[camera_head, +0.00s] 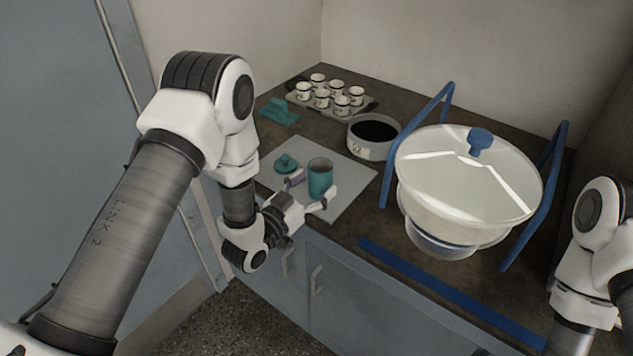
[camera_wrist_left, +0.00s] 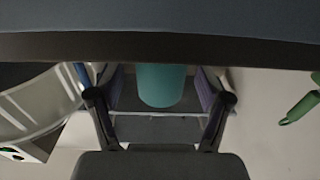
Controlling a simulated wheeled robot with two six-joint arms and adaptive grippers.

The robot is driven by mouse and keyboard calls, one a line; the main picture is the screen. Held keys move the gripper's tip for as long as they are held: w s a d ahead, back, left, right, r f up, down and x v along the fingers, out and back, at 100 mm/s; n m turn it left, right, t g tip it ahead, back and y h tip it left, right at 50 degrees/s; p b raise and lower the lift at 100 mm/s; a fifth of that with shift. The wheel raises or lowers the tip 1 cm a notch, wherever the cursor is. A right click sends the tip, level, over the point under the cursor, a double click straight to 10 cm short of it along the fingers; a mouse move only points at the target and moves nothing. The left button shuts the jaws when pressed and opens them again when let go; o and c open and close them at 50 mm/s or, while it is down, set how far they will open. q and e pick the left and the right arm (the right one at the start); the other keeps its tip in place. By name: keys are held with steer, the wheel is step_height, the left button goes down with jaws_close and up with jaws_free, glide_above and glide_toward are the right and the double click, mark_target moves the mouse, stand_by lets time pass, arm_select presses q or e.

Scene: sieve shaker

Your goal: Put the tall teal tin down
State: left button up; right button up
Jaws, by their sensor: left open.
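The tall teal tin (camera_head: 320,180) stands upright and open-topped on a grey mat (camera_head: 343,172) on the bench. My left gripper (camera_head: 313,189) is at the tin from the front, with its fingers apart on either side of it. In the left wrist view the tin (camera_wrist_left: 161,84) shows between the two open fingers of the gripper (camera_wrist_left: 160,92), with a gap on each side.
A sieve pan (camera_head: 373,138) with dark contents stands behind the mat. The large lidded shaker (camera_head: 467,180) with blue uprights is to the right. A tray of small cups (camera_head: 366,106) and a teal object (camera_head: 279,111) are at the back. The mat's right part is bare.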

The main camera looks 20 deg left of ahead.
arm_select(q)
steer(key=b+v, duration=0.1)
steer(key=v, duration=1)
steer(key=s+f+g+y, duration=0.1)
steer(key=s+f+g, duration=0.15)
steer(key=f, duration=0.25)
steer(key=s+f+n+g+y, duration=0.1)
steer(key=s+f+g, duration=0.15)
steer(key=f, duration=0.25)
steer(key=s+f+g+y, duration=0.1)
steer(key=f+g, duration=0.2)
steer(key=f, duration=0.3)
steer(key=s+a+f+n+g+y, duration=0.1)
steer(key=s+f+g, duration=0.3)
steer(key=s, duration=0.5)
steer(key=s+a+f+n+g+y, duration=0.2)
steer(key=s+f+g, duration=0.3)
steer(key=s, duration=0.4)
steer(key=shift+a, duration=0.2)
